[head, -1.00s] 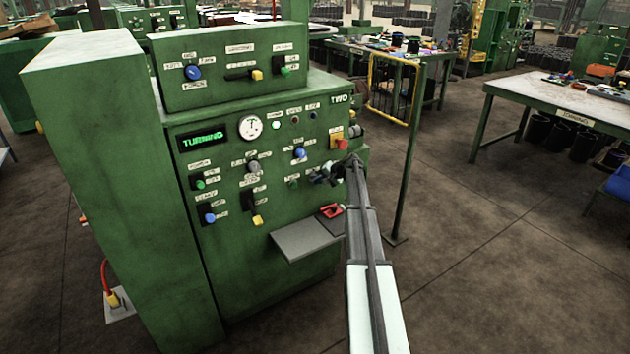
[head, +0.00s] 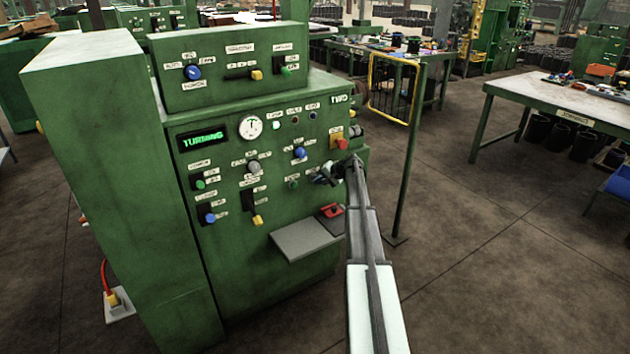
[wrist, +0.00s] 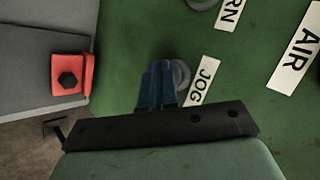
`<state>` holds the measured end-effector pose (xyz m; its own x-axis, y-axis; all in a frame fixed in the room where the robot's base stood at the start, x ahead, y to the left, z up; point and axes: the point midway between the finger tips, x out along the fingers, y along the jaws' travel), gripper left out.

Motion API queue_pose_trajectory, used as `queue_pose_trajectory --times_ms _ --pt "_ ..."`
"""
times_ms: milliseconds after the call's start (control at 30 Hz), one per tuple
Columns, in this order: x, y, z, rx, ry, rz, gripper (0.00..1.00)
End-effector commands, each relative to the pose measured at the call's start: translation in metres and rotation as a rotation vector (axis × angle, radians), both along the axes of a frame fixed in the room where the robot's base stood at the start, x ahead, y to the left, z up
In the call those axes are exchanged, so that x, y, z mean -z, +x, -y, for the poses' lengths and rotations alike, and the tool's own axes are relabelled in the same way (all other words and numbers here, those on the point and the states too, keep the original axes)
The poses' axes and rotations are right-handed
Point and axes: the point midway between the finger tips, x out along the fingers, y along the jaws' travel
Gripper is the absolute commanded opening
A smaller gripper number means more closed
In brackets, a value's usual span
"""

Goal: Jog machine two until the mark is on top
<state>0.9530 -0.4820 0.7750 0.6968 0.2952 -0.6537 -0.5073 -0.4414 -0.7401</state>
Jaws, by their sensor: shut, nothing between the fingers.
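The green machine (head: 120,190) labelled TWO (head: 339,99) stands at the left in the head view. Its display (head: 201,138) shows green letters that read TURNING. My gripper (head: 320,177) is shut and empty at the right of the front panel. In the wrist view its blue fingertips (wrist: 157,86) overlap a round grey button rim (wrist: 182,74) beside the JOG label (wrist: 205,80). I cannot tell whether they press it. A grey rounded part (head: 355,131) shows at the machine's right edge. I cannot make out a mark on it.
A yellow-framed guard (head: 392,88) on a post stands right of the machine. A white-topped table (head: 570,105) is farther right. Open floor lies between.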

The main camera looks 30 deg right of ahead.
Motion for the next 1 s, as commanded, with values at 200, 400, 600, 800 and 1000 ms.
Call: queue_pose_trajectory --times_ms 200,400,600,800,1000 --pt "0.0 0.0003 0.0 0.0 0.0 0.0 0.0" --pt "0.0 0.0003 0.0 0.0 0.0 0.0 0.0" --pt "0.0 0.0003 0.0 0.0 0.0 0.0 0.0" --pt "-0.0002 -0.0009 -0.0001 0.0 0.0 0.0 0.0" --pt "0.0 -0.0086 -0.0003 0.0 0.0 0.0 0.0"
